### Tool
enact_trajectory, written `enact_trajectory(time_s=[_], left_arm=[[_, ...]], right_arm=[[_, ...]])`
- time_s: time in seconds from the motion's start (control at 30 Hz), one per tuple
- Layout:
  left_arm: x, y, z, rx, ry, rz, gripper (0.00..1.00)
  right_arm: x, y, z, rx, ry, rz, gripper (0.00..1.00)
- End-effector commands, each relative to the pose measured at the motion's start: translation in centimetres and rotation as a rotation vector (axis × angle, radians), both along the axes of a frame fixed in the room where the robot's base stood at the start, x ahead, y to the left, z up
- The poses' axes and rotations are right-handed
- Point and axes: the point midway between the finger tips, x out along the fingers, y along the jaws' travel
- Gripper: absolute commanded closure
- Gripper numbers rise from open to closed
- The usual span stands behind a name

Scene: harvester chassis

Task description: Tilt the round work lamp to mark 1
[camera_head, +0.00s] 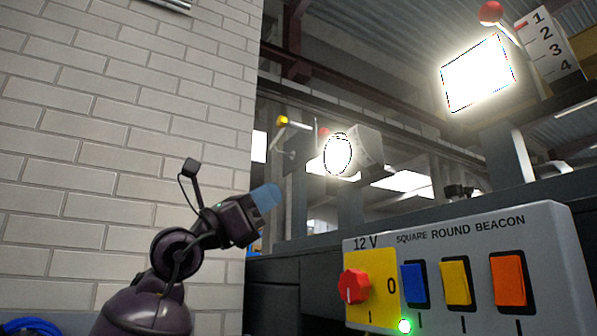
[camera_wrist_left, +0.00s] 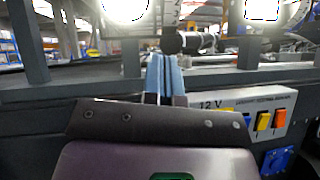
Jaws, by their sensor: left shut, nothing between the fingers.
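The round work lamp (camera_head: 338,154) is lit, with a pale housing, and sits beyond my left gripper in the head view. A bright lamp, likely the same one, is cut by the top edge of the left wrist view (camera_wrist_left: 125,8). A yellow-tipped lever (camera_head: 282,121) and a dark plate (camera_head: 295,158) are left of the lamp; no mark numbers are readable on the plate. My left gripper (camera_head: 270,196) is shut and empty, below and left of the lamp, apart from it. In the wrist view a dark round knob (camera_wrist_left: 172,43) appears just beyond its blue fingertips. My right gripper is out of view.
A lit square lamp (camera_head: 478,75) with a red knob (camera_head: 491,13) and a plate numbered 1 to 4 (camera_head: 549,45) is at upper right. A grey switch panel (camera_head: 470,225) stands at lower right. A brick wall (camera_head: 110,110) fills the left.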

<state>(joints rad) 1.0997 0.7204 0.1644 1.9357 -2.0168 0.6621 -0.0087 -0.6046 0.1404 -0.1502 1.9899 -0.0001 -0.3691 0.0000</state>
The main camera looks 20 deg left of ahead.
Motion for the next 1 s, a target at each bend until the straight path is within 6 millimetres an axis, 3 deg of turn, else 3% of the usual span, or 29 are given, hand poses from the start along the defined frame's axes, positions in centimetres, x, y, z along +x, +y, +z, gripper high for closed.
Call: enact_trajectory(time_s=[0.2,0.57,0.73,1.0], left_arm=[[1.7,-2.0,2.4,-0.001,-0.001,-0.005,1.0],[5.1,-5.8,6.0,0.0,0.001,-0.004,1.0],[5.0,-6.2,8.2,0.001,0.0,-0.004,1.0],[5.0,-6.5,9.4,0.001,0.002,-0.004,1.0]], right_arm=[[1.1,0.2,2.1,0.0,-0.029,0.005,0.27],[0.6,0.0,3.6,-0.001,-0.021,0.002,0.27],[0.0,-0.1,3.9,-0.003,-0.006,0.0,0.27],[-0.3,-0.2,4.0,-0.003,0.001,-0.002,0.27]])
